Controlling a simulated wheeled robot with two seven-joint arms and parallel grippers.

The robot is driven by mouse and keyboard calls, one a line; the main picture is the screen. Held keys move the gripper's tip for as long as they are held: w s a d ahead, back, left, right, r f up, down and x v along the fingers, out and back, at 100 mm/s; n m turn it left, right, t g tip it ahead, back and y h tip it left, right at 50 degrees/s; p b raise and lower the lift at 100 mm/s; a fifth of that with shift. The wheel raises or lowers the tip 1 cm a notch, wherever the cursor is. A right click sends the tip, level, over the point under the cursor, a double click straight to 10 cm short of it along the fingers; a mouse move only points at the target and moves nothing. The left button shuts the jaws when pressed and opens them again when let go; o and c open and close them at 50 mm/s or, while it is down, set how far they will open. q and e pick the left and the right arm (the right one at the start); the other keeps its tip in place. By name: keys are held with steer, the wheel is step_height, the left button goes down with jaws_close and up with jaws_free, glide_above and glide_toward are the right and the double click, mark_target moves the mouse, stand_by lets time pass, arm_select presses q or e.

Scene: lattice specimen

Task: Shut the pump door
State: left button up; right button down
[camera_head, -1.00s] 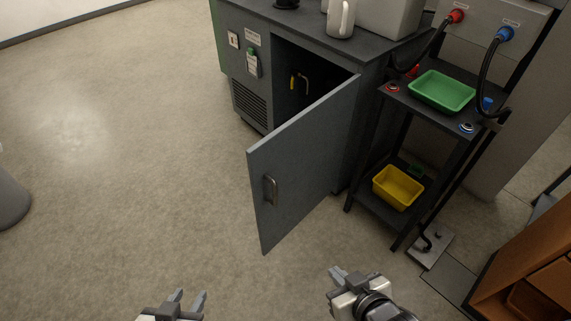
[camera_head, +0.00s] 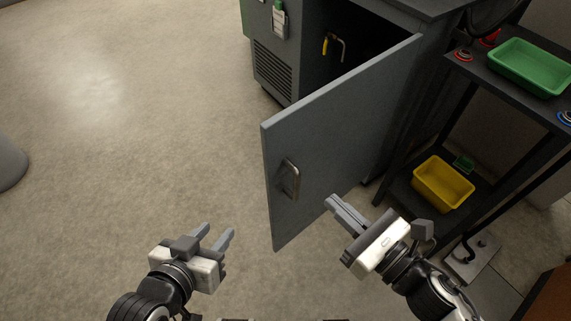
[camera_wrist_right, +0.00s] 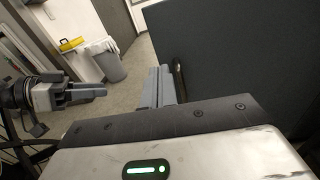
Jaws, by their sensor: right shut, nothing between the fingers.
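The grey pump door (camera_head: 345,135) stands wide open on the front of the grey cabinet (camera_head: 385,15), hinged at its right side. Its metal handle (camera_head: 290,180) is near the free left edge. My right gripper (camera_head: 337,203) is shut and empty, close to the lower part of the door's outer face; I cannot tell whether it touches. In the right wrist view the door (camera_wrist_right: 235,60) fills the upper right, beside the gripper's fingers (camera_wrist_right: 160,88). My left gripper (camera_head: 218,235) is open and empty, left of the door and apart from it.
Inside the cabinet a yellow-handled valve (camera_head: 326,45) shows. A dark stand to the right holds a green tray (camera_head: 535,68) above and a yellow bin (camera_head: 442,185) below. The floor (camera_head: 130,130) left of the door is clear.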

steer(key=f, duration=0.2)
steer(key=p, duration=0.2)
glide_toward(275, 153)
steer(key=shift+n, duration=0.4)
steer(key=x, duration=0.6)
steer(key=shift+w+a, duration=0.25)
steer(key=shift+w, duration=0.1)
steer(key=shift+b, duration=0.35)
